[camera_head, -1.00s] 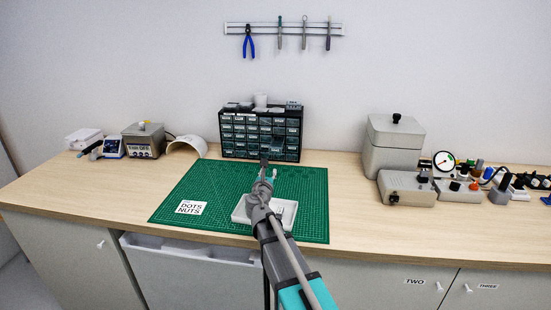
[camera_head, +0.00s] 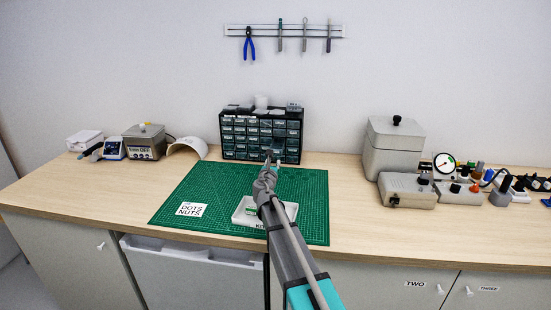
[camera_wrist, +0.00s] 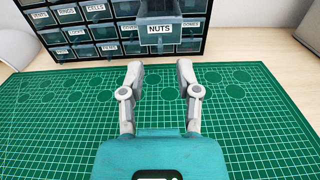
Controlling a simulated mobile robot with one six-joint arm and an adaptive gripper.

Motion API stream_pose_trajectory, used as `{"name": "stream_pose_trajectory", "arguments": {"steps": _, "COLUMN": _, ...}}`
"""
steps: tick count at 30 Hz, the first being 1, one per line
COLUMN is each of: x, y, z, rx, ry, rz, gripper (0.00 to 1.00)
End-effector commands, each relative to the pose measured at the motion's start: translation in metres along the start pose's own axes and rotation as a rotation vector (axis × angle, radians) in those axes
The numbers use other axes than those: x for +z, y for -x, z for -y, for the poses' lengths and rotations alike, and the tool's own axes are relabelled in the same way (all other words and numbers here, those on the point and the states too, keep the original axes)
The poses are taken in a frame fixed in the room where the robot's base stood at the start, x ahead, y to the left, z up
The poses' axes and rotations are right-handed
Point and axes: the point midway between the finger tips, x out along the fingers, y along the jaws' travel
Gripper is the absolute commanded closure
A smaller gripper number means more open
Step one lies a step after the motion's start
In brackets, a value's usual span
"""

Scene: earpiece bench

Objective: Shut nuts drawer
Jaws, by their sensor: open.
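The nuts drawer (camera_wrist: 160,29) shows in the wrist view with a "NUTS" label on its front. It stands out from the black drawer cabinet (camera_wrist: 100,30), pulled open toward me. The cabinet also shows in the head view (camera_head: 228,133), at the back of the mat. My gripper (camera_wrist: 160,72) is open and empty, its two fingers apart below and in front of the drawer front, with a gap between. In the head view my gripper (camera_head: 271,156) is in front of the cabinet and hides part of its lower rows.
A green cutting mat (camera_head: 310,200) covers the bench middle. On it are a white tray (camera_head: 238,217) beside my arm and a "DOTS NUTS" card (camera_head: 191,209). A grey lidded box (camera_head: 393,150) and devices stand right; a white arch (camera_head: 188,147) stands left.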

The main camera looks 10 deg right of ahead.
Motion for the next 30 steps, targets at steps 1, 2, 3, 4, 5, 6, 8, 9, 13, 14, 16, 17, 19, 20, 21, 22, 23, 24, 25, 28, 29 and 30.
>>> {"name": "stream_pose_trajectory", "arguments": {"steps": 1, "x": 0.000, "y": -0.011, "z": -0.001, "rx": -0.001, "ry": 0.000, "rz": 0.000, "gripper": 0.57}}
{"name": "stream_pose_trajectory", "arguments": {"steps": 2, "x": 0.000, "y": -0.016, "z": -0.001, "rx": -0.001, "ry": 0.000, "rz": 0.000, "gripper": 0.57}}
{"name": "stream_pose_trajectory", "arguments": {"steps": 3, "x": 0.000, "y": -0.022, "z": -0.001, "rx": -0.001, "ry": 0.000, "rz": 0.000, "gripper": 0.57}}
{"name": "stream_pose_trajectory", "arguments": {"steps": 4, "x": 0.000, "y": -0.026, "z": -0.001, "rx": -0.002, "ry": 0.000, "rz": 0.000, "gripper": 0.57}}
{"name": "stream_pose_trajectory", "arguments": {"steps": 5, "x": 0.000, "y": -0.029, "z": 0.000, "rx": -0.002, "ry": 0.000, "rz": 0.000, "gripper": 0.57}}
{"name": "stream_pose_trajectory", "arguments": {"steps": 6, "x": 0.000, "y": -0.034, "z": 0.000, "rx": -0.002, "ry": 0.000, "rz": 0.000, "gripper": 0.57}}
{"name": "stream_pose_trajectory", "arguments": {"steps": 8, "x": 0.000, "y": -0.040, "z": 0.000, "rx": -0.002, "ry": 0.000, "rz": 0.000, "gripper": 0.57}}
{"name": "stream_pose_trajectory", "arguments": {"steps": 9, "x": 0.000, "y": -0.044, "z": 0.000, "rx": -0.001, "ry": 0.000, "rz": 0.000, "gripper": 0.57}}
{"name": "stream_pose_trajectory", "arguments": {"steps": 13, "x": 0.000, "y": -0.051, "z": 0.000, "rx": -0.001, "ry": 0.000, "rz": 0.000, "gripper": 0.57}}
{"name": "stream_pose_trajectory", "arguments": {"steps": 14, "x": 0.000, "y": -0.052, "z": 0.000, "rx": -0.001, "ry": 0.000, "rz": 0.000, "gripper": 0.57}}
{"name": "stream_pose_trajectory", "arguments": {"steps": 16, "x": 0.000, "y": -0.054, "z": 0.001, "rx": -0.001, "ry": 0.000, "rz": 0.000, "gripper": 0.57}}
{"name": "stream_pose_trajectory", "arguments": {"steps": 17, "x": 0.000, "y": -0.054, "z": 0.001, "rx": -0.001, "ry": 0.000, "rz": 0.000, "gripper": 0.57}}
{"name": "stream_pose_trajectory", "arguments": {"steps": 19, "x": 0.000, "y": -0.054, "z": 0.001, "rx": -0.001, "ry": 0.000, "rz": 0.000, "gripper": 0.57}}
{"name": "stream_pose_trajectory", "arguments": {"steps": 20, "x": 0.000, "y": -0.054, "z": 0.001, "rx": -0.001, "ry": 0.000, "rz": 0.000, "gripper": 0.57}}
{"name": "stream_pose_trajectory", "arguments": {"steps": 21, "x": 0.000, "y": -0.054, "z": 0.001, "rx": -0.001, "ry": 0.000, "rz": 0.000, "gripper": 0.57}}
{"name": "stream_pose_trajectory", "arguments": {"steps": 22, "x": 0.000, "y": -0.054, "z": 0.001, "rx": -0.001, "ry": 0.000, "rz": 0.000, "gripper": 0.57}}
{"name": "stream_pose_trajectory", "arguments": {"steps": 23, "x": 0.000, "y": -0.054, "z": 0.001, "rx": -0.001, "ry": 0.000, "rz": 0.000, "gripper": 0.57}}
{"name": "stream_pose_trajectory", "arguments": {"steps": 24, "x": 0.000, "y": -0.054, "z": 0.001, "rx": -0.001, "ry": 0.000, "rz": 0.000, "gripper": 0.57}}
{"name": "stream_pose_trajectory", "arguments": {"steps": 25, "x": 0.000, "y": -0.054, "z": 0.001, "rx": -0.001, "ry": 0.000, "rz": 0.000, "gripper": 0.57}}
{"name": "stream_pose_trajectory", "arguments": {"steps": 28, "x": 0.000, "y": -0.054, "z": 0.001, "rx": -0.002, "ry": 0.000, "rz": 0.000, "gripper": 0.74}}
{"name": "stream_pose_trajectory", "arguments": {"steps": 29, "x": 0.000, "y": -0.054, "z": 0.001, "rx": -0.002, "ry": 0.000, "rz": 0.000, "gripper": 0.79}}
{"name": "stream_pose_trajectory", "arguments": {"steps": 30, "x": 0.000, "y": -0.054, "z": 0.001, "rx": -0.002, "ry": 0.000, "rz": 0.000, "gripper": 0.87}}
